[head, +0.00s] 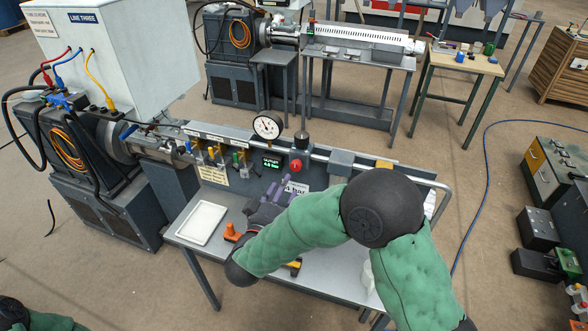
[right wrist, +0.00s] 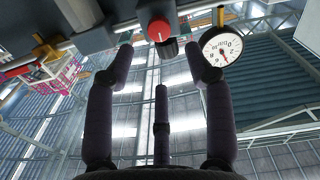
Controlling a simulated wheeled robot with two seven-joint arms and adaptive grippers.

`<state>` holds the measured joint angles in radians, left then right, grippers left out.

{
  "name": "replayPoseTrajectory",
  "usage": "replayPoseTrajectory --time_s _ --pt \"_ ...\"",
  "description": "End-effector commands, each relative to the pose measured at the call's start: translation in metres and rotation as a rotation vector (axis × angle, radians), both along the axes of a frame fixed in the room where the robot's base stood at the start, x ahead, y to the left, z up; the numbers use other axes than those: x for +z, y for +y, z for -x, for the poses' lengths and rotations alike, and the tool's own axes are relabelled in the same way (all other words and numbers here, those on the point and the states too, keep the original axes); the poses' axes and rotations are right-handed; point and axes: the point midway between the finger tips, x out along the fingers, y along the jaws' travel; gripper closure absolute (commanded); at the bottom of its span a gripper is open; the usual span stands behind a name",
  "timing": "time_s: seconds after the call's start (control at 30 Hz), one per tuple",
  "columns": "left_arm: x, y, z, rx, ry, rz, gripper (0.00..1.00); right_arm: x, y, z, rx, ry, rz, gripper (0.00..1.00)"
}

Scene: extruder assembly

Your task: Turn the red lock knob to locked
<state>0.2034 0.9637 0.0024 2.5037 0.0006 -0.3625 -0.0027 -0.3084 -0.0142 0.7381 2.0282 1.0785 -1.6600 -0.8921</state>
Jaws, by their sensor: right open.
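The red lock knob (head: 296,165) sits on the front of a grey block on the extruder line, just right of a small green-lit display. It also shows in the right wrist view (right wrist: 159,30), at the top middle. My right gripper (head: 274,195) is open and empty, below and left of the knob in the head view. In the right wrist view its dark fingers (right wrist: 160,62) are spread, with the knob ahead of the gap between them, apart from them. Whether the knob stands at locked cannot be read. My left gripper is outside the view.
A round pressure gauge (head: 267,126) stands above the line; in the right wrist view it is close to the right fingertip (right wrist: 222,48). A white tray (head: 202,222) and an orange-handled item (head: 232,233) lie on the bench. Several coloured valve handles stand left of the display.

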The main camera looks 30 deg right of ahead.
Motion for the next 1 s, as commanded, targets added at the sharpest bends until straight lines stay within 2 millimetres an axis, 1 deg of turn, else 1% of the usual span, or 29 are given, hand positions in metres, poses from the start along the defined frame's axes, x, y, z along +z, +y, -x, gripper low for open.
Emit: replayPoseTrajectory --time_s 0.03,0.2,0.4,0.6,0.87,0.9,0.97,1.0 --pt "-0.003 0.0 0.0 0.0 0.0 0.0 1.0 -0.001 -0.009 -0.006 -0.005 -0.002 -0.002 0.47" --pt "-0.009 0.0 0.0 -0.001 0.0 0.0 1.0 -0.002 -0.032 -0.026 -0.005 0.0 -0.003 0.47" --pt "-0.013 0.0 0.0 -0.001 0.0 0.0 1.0 -0.001 -0.052 -0.044 -0.003 -0.001 -0.001 0.47" --pt "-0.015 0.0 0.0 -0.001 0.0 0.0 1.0 0.0 -0.06 -0.052 0.0 -0.001 -0.001 0.47" --pt "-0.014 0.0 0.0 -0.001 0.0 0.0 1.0 0.0 -0.061 -0.052 0.001 -0.001 -0.001 0.47" --pt "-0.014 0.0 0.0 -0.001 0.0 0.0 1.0 0.0 -0.061 -0.052 0.001 -0.001 -0.001 0.52" --pt "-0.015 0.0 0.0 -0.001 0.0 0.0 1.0 0.0 -0.061 -0.052 0.001 -0.001 -0.001 0.69" --pt "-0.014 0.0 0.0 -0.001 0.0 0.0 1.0 0.0 -0.061 -0.052 0.001 -0.001 -0.001 0.81"
